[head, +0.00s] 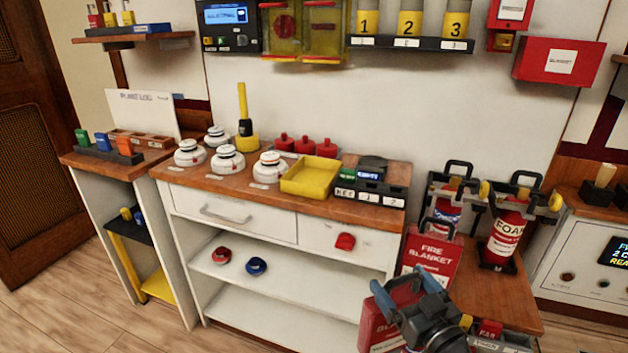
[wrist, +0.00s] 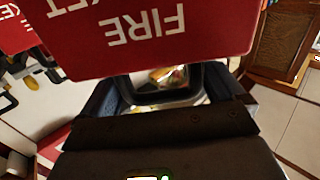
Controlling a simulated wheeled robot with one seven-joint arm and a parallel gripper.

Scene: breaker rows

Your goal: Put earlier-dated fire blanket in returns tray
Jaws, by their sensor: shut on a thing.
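One red fire blanket pack (head: 375,322) with a white label hangs at my gripper (head: 408,292), low in front of the right-hand stand. In the wrist view this pack (wrist: 150,45) fills the top, its lettering upside down. Its dark loop handle (wrist: 165,90) lies between my fingers, and my gripper is shut on it. A second red fire blanket pack (head: 430,255) stands upright on the wooden stand, a dark handle on top. I cannot read a date on either pack. A yellow open tray (head: 311,178) sits on the wooden counter; I see no returns label on it.
Smoke detectors (head: 228,158) stand left of the yellow tray, and a black labelled box (head: 372,186) right of it. Extinguishers (head: 506,234) stand right of the second pack. A red wall box (head: 560,61) hangs above. The cabinet shelf (head: 300,270) is mostly clear.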

